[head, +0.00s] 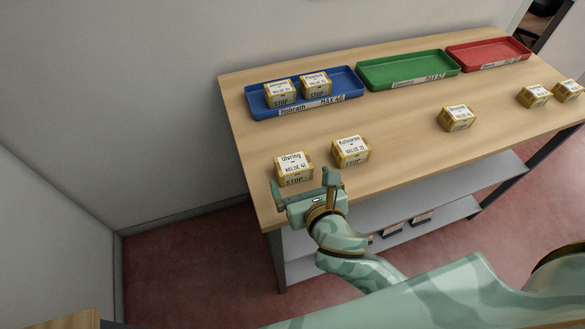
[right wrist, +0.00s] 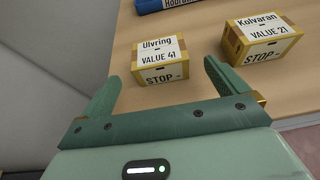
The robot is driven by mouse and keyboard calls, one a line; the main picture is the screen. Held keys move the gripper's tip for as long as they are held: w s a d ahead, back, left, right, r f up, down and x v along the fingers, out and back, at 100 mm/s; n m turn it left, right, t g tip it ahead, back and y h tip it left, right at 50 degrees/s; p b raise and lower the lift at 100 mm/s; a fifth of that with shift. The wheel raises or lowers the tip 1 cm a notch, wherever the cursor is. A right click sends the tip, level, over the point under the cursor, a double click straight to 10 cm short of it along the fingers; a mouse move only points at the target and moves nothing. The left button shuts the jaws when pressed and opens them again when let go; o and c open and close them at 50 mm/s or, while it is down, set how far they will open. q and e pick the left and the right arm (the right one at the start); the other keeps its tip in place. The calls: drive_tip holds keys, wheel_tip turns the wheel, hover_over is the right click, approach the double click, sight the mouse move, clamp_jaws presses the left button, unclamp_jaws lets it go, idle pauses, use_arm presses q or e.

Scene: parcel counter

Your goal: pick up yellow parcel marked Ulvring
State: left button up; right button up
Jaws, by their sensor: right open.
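The yellow parcel marked Ulvring (head: 294,168) sits on the wooden counter near its left front corner. It also shows in the right wrist view (right wrist: 160,62), where its label reads Ulvring, VALUE 41, STOP. My right gripper (head: 304,184) is open and empty, just in front of the Ulvring parcel. In the right wrist view the two green fingers (right wrist: 157,82) point toward the parcel, which lies ahead between their lines and is not gripped. My left gripper is not in view.
The parcel marked Kolvaran (head: 351,151) stands close to the right. A blue tray (head: 335,107) holding two parcels, a green tray (head: 409,82) and a red tray (head: 489,65) line the back. Other parcels (head: 457,118) stand farther right. A grey shelf (head: 455,208) is below the counter (head: 400,130).

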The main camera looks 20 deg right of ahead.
sight(298, 174)
drive_tip(key=x, duration=0.3)
drive_tip(key=shift+w+f+b, duration=0.15)
drive_tip(key=shift+w+b, duration=0.05)
drive_tip(key=shift+b, duration=0.1)
drive_tip(key=b+x, duration=0.2)
drive_tip(key=x, duration=0.3)
drive_tip(key=shift+w+f, duration=0.1)
drive_tip(key=shift+w, duration=0.05)
drive_tip(key=shift+c, duration=0.9)
drive_tip(key=c, duration=1)
